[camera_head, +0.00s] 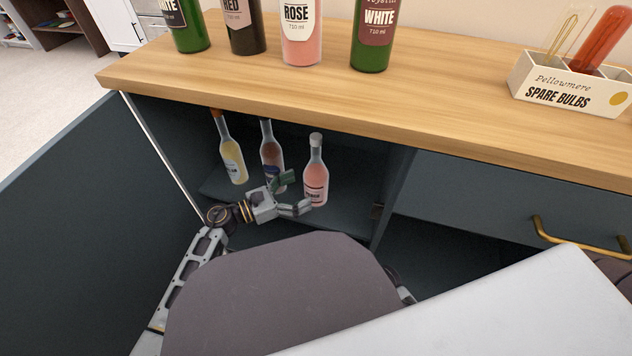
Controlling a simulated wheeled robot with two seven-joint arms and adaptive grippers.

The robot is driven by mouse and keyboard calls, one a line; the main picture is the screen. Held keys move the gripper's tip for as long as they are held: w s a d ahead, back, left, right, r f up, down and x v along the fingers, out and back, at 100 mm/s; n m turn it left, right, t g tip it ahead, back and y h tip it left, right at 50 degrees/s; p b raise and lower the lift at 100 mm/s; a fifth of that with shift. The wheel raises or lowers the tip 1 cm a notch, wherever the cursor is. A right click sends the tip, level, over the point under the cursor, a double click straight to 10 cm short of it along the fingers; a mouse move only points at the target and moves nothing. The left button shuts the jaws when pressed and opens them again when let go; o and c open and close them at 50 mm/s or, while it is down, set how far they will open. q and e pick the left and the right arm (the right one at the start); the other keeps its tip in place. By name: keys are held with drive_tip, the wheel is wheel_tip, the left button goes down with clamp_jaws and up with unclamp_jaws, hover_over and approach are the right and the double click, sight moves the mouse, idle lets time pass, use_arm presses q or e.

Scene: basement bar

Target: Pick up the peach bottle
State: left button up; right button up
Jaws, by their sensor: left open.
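A pink, peach-coloured bottle (316,180) with a pale cap stands upright on a shelf inside the open dark cabinet; its label is too small to read. My left gripper (298,194) is open, just left of this bottle's lower part, with its fingers pointing toward it. The lower fingertip is close to the bottle's base; I cannot tell if they touch. Nothing shows between the fingers. My right gripper is not in view.
A yellow bottle (232,152) and a brownish bottle (270,150) stand left of the pink one. The gripper partly hides the brownish one. The wooden counter (440,110) overhangs the cabinet, with bottles and a spare bulbs box (560,90) on top. The cabinet door (70,230) stands open at left.

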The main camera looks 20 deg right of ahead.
sight(316, 181)
use_arm(q)
drive_tip(key=shift+d, duration=0.45)
drive_tip(key=shift+w, duration=0.1)
drive_tip(key=shift+w+d+r+b, duration=0.1)
drive_tip(key=shift+w+d+b, duration=0.2)
drive_tip(key=shift+d, duration=0.55)
drive_tip(key=shift+w+d+f+b, duration=0.1)
drive_tip(key=shift+d+b, duration=0.35)
drive_tip(key=shift+d, duration=0.35)
drive_tip(key=shift+w+d+r+b, duration=0.1)
drive_tip(key=shift+w+d+b, duration=0.2)
drive_tip(key=shift+d, duration=0.55)
drive_tip(key=shift+s, duration=0.1)
drive_tip(key=c, duration=1.8)
drive_tip(key=shift+r, duration=0.15)
